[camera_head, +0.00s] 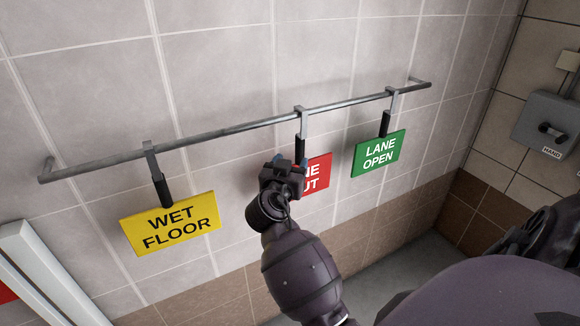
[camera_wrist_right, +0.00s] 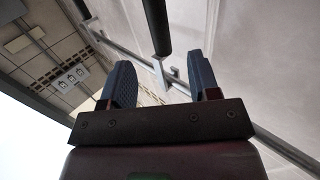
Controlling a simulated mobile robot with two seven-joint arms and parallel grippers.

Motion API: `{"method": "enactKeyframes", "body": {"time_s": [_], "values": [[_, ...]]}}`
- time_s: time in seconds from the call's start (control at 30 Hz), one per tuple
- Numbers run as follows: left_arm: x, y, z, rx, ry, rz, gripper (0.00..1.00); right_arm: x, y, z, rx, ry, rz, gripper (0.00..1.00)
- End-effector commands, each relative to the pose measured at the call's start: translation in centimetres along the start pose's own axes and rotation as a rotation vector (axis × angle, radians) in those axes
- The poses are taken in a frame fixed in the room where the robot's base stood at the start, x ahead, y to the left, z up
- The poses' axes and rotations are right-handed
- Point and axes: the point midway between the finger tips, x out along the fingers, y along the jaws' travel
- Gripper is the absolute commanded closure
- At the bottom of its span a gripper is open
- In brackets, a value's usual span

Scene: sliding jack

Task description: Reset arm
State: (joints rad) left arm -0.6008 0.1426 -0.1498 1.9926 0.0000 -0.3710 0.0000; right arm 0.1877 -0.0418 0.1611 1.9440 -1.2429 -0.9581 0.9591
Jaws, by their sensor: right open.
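My right gripper (camera_head: 287,163) is in front of the red sign (camera_head: 318,172) and hides its left part. Its two blue fingers also show spread apart in the right wrist view (camera_wrist_right: 162,78), with nothing clamped between them. A dark handle (camera_wrist_right: 156,25) hangs just beyond the fingertips there; I cannot tell whether it touches them. The red sign hangs by a dark grip (camera_head: 301,150) and grey hook from a wall rail (camera_head: 240,127). My left gripper is not in view.
A yellow WET FLOOR sign (camera_head: 172,224) hangs left on the rail, and a green LANE OPEN sign (camera_head: 380,153) hangs right. A grey box with a lever (camera_head: 548,122) is on the right wall. A white bar-like object (camera_head: 40,275) stands at lower left.

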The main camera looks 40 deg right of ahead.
Motion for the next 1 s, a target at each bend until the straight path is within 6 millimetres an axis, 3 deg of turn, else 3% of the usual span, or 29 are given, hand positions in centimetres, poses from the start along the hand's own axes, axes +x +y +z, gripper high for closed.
{"method": "enactKeyframes", "body": {"time_s": [0.63,0.77,0.87,1.0], "values": [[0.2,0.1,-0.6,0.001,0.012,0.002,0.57,0.2,-0.2,-0.1,-0.067,0.008,-0.014,0.44],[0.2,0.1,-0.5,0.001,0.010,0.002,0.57,0.0,-1.9,0.1,-0.153,0.000,-0.120,0.44],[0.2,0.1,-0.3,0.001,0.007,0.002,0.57,-0.8,-4.5,0.2,-0.200,-0.001,-0.265,0.44],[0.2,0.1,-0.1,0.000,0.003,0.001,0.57,-3.0,-6.7,2.2,-0.263,0.001,-0.471,0.44]]}}
